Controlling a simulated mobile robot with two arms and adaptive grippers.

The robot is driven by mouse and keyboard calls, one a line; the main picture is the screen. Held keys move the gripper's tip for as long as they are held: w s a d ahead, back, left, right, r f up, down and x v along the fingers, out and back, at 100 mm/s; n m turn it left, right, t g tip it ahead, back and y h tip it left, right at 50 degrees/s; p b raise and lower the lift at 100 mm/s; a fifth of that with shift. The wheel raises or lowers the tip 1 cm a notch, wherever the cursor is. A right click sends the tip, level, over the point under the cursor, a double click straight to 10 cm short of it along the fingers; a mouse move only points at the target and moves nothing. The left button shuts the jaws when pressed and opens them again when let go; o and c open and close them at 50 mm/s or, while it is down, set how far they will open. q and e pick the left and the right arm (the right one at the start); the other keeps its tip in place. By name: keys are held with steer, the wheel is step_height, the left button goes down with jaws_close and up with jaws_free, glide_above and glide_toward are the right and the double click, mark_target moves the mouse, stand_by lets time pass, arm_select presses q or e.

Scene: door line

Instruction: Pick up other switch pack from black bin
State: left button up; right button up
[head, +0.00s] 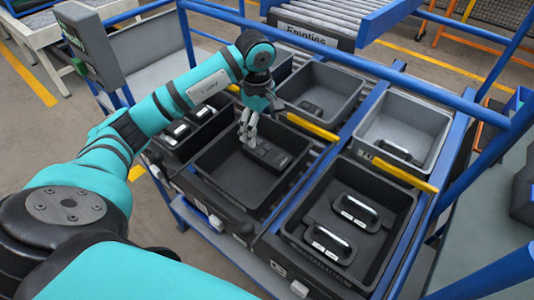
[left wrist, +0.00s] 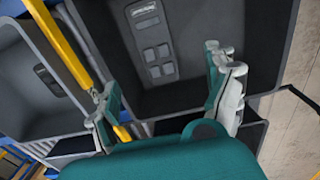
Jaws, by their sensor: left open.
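A dark switch pack (head: 272,154) lies flat on the floor of the middle black bin (head: 222,190). In the left wrist view the switch pack (left wrist: 152,42) shows several square buttons, beyond and between my fingers. My left gripper (head: 247,130) points down into this bin, its pale fingers just left of the pack in the head view. In the left wrist view the gripper (left wrist: 168,98) has its fingers wide apart with nothing between them. Whether a finger touches the pack cannot be told. My right gripper is not in view.
A black bin (head: 377,262) at front right holds two handles (head: 356,210). Another black bin at left holds small parts (head: 178,130). Grey bins (head: 440,125) stand behind, with dark items inside. Yellow bars (head: 312,127) and blue rails (head: 400,80) run close around the bins.

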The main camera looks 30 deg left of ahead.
arm_select(q)
glide_above(267, 152)
steer(key=f, duration=0.3)
steer(key=s+f, duration=0.1)
steer(key=f, duration=0.1)
steer(key=shift+a+p, duration=0.25)
steer(key=shift+p, duration=0.05)
steer(key=f, duration=0.1)
steer(key=f+p, duration=0.1)
steer(key=f, duration=0.2)
steer(key=shift+w+d+f+p, duration=0.3)
steer(key=shift+w+f, duration=0.05)
steer(key=shift+f, duration=0.3)
steer(key=shift+c, duration=0.4)
steer(key=c, duration=1.3)
